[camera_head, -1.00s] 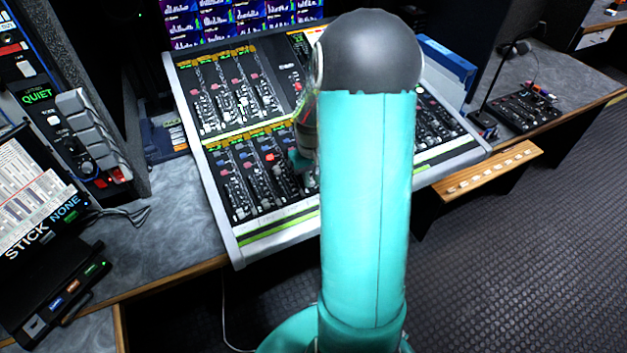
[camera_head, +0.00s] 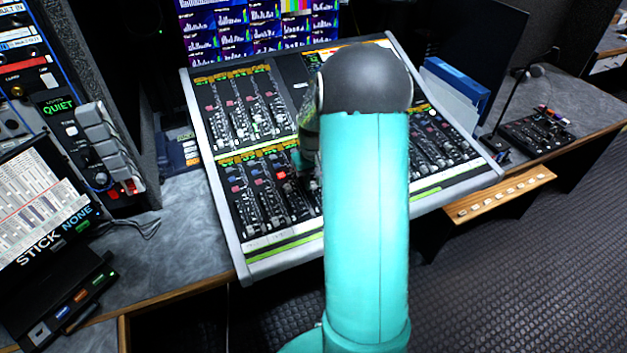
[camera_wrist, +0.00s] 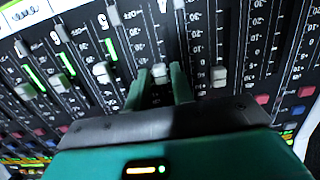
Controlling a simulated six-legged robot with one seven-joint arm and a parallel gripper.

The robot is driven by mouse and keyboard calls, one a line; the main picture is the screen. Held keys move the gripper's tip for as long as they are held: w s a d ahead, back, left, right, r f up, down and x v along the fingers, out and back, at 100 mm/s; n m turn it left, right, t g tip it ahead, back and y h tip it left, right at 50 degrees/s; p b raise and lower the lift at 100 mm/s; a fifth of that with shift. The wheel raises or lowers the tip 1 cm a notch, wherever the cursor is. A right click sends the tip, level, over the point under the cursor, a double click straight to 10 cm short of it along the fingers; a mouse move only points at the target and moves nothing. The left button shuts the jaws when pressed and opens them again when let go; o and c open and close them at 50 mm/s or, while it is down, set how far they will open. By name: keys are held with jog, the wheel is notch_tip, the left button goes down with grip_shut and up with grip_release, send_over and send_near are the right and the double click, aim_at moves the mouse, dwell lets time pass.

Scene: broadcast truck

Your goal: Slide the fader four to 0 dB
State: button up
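The mixing console (camera_head: 235,255) lies below my arm in the head view, its lower rows of faders partly hidden behind my arm. In the wrist view the faders appear close up and upside down, with strip labels that look like 6, 5 and 4. The knob of fader four (camera_wrist: 158,71) is pale grey and stands between the two teal fingers of my gripper (camera_wrist: 160,76). The fingers are open, one on each side of the knob, with small gaps showing. I cannot tell whether either touches it. My gripper also shows partly in the head view (camera_head: 305,158).
A neighbouring knob (camera_wrist: 102,73) stands left of the fingers and another knob (camera_wrist: 219,76) right of them, both close. Monitors (camera_head: 255,30) rise behind the console. A grey button unit (camera_head: 105,145) is at the left. A gooseneck microphone (camera_head: 510,95) stands at the right.

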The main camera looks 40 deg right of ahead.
aim_at(314, 184)
notch_tip(314, 184, up, 14)
dwell(0.5)
jog(key=shift+f, duration=0.15)
jog(key=s+a+r+n+t, duration=0.1)
jog(key=s+a+r, duration=0.15)
jog(key=a, duration=0.35)
jog(key=s+a+r+t+h, duration=0.1)
jog(key=s+a+r, duration=0.1)
jog(key=a+r, duration=0.3)
jog(key=s+a+r+n+t, duration=0.1)
jog(key=s+a+r, duration=0.1)
jog(key=a, duration=0.5)
jog(key=s+a+n+t+y, duration=0.1)
jog(key=s+a+t, duration=0.1)
jog(key=s+a, duration=0.8)
jog(key=shift+s+a+r+t, duration=0.3)
jog(key=shift+s+a, duration=0.05)
jog(key=shift+s, duration=0.35)
